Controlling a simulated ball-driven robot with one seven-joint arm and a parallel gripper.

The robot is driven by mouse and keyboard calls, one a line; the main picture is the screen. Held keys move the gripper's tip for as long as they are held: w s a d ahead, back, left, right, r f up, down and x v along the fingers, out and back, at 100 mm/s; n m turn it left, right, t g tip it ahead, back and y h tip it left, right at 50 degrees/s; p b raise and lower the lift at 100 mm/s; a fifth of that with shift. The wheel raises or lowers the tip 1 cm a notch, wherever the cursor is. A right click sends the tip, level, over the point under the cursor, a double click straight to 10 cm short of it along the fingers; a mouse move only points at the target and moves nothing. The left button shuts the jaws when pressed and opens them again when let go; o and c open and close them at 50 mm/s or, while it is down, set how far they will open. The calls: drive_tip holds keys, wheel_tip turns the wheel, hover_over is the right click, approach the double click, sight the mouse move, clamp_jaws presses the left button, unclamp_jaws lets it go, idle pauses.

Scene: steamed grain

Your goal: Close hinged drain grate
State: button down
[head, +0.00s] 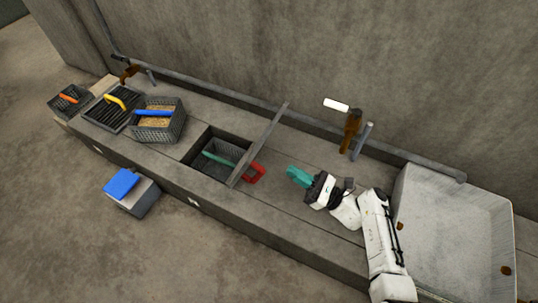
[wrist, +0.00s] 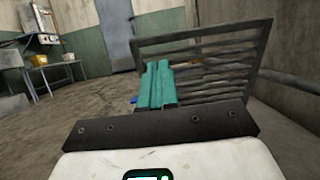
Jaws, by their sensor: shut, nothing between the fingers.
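The hinged drain grate (head: 262,140) stands raised at the right side of the drain opening (head: 196,146), seen nearly edge-on in the head view. A red handle (head: 257,172) shows at its lower right. In the wrist view the grate (wrist: 222,58) is a dark barred panel standing upright ahead of the fingers. My gripper (head: 291,171) is shut and empty over the ledge, right of the grate and apart from it in the head view. Its teal fingers (wrist: 157,75) lie together in front of the bars in the wrist view. The hinge is not clear.
A basket with a green handle (head: 219,158) sits in the opening. A grain basket (head: 171,131), a grate with yellow handle (head: 115,101) and a small basket (head: 68,99) are left. A large basin (head: 450,215) is right; a blue-topped box (head: 131,190) is on the floor.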

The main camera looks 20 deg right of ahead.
drive_tip(key=b+x, duration=0.1)
drive_tip(key=x, duration=0.8)
drive_tip(key=shift+b, duration=0.4)
drive_tip(key=shift+a+r, duration=0.1)
